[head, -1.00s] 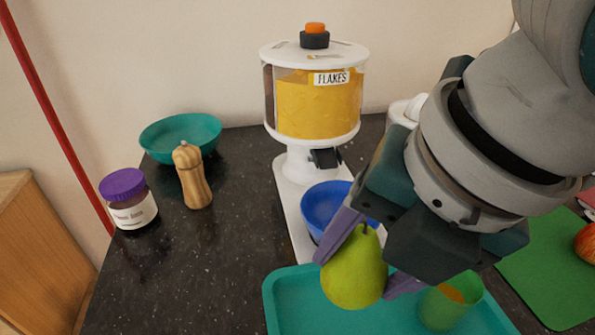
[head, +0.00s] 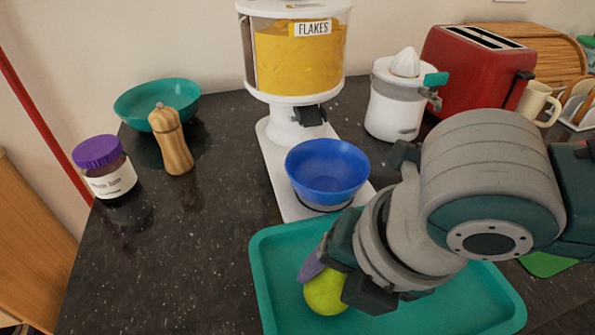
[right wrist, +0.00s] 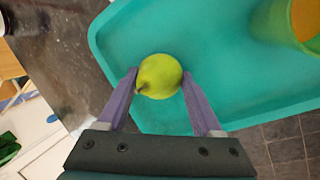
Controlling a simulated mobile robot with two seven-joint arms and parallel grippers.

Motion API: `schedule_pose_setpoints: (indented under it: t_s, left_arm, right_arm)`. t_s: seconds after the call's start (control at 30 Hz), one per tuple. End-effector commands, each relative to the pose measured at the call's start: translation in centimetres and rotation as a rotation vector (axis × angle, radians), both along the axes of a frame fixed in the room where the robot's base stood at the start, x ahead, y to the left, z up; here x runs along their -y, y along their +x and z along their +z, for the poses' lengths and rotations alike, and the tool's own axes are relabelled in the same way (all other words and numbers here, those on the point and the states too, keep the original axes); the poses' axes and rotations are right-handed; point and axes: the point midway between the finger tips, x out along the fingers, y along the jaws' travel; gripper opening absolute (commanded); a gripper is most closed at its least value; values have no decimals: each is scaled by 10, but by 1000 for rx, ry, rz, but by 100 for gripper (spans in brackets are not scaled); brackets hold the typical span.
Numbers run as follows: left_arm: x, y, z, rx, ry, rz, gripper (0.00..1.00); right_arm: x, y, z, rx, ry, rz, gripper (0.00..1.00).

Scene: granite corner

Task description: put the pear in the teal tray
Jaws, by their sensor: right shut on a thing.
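The green pear (head: 325,293) is between the purple fingers of my right gripper (head: 328,275), low over the left part of the teal tray (head: 268,290). In the right wrist view the pear (right wrist: 160,76) sits between both fingertips (right wrist: 158,82), with the tray (right wrist: 215,75) behind it. My right gripper is shut on the pear. I cannot tell whether the pear touches the tray floor. My right arm hides much of the tray in the head view. My left gripper is not in view.
A yellow-green cup (right wrist: 296,22) stands in the tray. Behind the tray are a blue bowl (head: 327,172) under the flakes dispenser (head: 297,55), a juicer (head: 396,100) and a red toaster (head: 475,72). A pepper mill (head: 171,140), jar (head: 105,170) and teal bowl (head: 160,100) stand left.

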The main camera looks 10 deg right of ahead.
Motion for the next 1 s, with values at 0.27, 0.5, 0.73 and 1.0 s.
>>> schedule_pose_setpoints:
  t_s: [0.27, 0.5, 0.73, 1.0]
  left_arm:
    - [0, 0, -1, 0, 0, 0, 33]
    - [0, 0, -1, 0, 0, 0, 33]
    - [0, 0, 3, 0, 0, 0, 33]
    - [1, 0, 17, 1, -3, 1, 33]
  right_arm:
    - [0, 0, -2, 0, 0, -1, 86]
    - [0, 0, -2, 0, 0, -1, 97]
    - [1, -1, 8, 1, 2, 0, 97]
    - [10, -17, 62, 3, 1, 1, 97]
